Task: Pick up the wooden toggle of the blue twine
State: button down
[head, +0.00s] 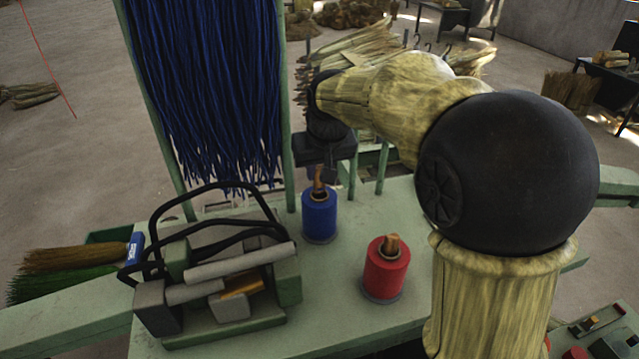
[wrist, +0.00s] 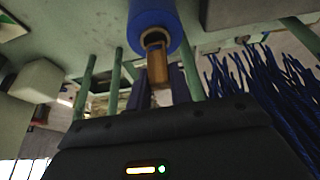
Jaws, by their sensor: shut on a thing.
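The blue twine spool (head: 320,218) stands upright on the green bench, and its blue side also shows at the top of the wrist view (wrist: 152,22). The wooden toggle (head: 318,183) is a small brown peg at the top of the spool. In the wrist view the toggle (wrist: 157,66) lies between the dark fingers. My gripper (head: 325,172) reaches down from above and is shut on the toggle. The fingers partly hide its upper end. The toggle still sits at the spool's top, with no clear gap between them.
A red spool (head: 386,270) with its own wooden peg stands to the right. A clamp with black handles and grey rollers (head: 240,260) is at the left. Blue bristles (head: 205,90) hang behind it. Green posts (head: 383,165) rise near my gripper. Bare bench lies between the spools.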

aim_at(320, 167)
notch_tip(320, 167, up, 6)
jog(key=shift+r+b, duration=0.25)
jog(key=shift+b, duration=0.3)
jog(key=shift+r, duration=0.15)
